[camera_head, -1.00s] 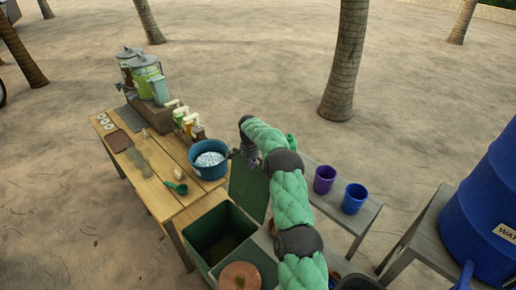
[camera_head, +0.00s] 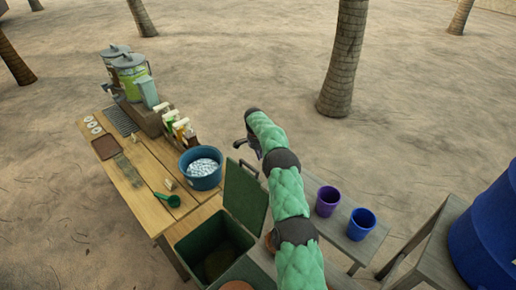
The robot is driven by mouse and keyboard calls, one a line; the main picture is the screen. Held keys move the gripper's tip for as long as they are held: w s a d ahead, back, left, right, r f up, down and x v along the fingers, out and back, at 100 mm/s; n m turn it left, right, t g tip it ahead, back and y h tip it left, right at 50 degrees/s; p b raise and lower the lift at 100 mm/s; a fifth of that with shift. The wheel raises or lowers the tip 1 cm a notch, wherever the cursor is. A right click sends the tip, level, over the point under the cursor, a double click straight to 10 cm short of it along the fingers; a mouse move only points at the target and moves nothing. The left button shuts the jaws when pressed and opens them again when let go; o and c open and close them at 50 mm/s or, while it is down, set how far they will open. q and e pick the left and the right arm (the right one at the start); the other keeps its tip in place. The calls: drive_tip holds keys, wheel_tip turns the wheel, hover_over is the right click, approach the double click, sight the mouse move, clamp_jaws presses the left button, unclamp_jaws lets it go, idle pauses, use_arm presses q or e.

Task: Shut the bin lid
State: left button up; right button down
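The green bin (camera_head: 181,243) stands at the lower middle with its mouth open and a dark inside. Its green lid (camera_head: 245,196) stands up, nearly upright, along the bin's far right edge. My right arm reaches in from the bottom right, and its gripper (camera_head: 243,145) hangs down just beyond the lid's top edge. The gripper is small, dark and partly hidden by the arm, so I cannot tell whether its fingers are open or touch the lid. My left gripper is not in view.
A wooden table (camera_head: 150,212) left of the bin holds a blue tub (camera_head: 201,181), a green scoop (camera_head: 168,199) and dispensers (camera_head: 131,75). A purple cup (camera_head: 327,201) and a blue cup (camera_head: 361,224) stand on a bench at right. A blue barrel (camera_head: 488,232) is farther right.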

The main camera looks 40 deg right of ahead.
drive_tip(key=shift+s+a+f+p, duration=0.1)
drive_tip(key=shift+a+f+p, duration=0.15)
drive_tip(key=shift+a, duration=0.4)
drive_tip(key=shift+s+a+f+p, duration=0.1)
drive_tip(key=shift+a+f+p, duration=0.2)
drive_tip(key=shift+a, duration=0.3)
drive_tip(key=shift+s+a+f+p, duration=0.1)
drive_tip(key=shift+a+f+p, duration=0.15)
drive_tip(key=shift+a, duration=0.4)
drive_tip(key=shift+r, duration=0.1)
drive_tip(key=shift+w+a, duration=0.1)
drive_tip(key=shift+a, duration=0.05)
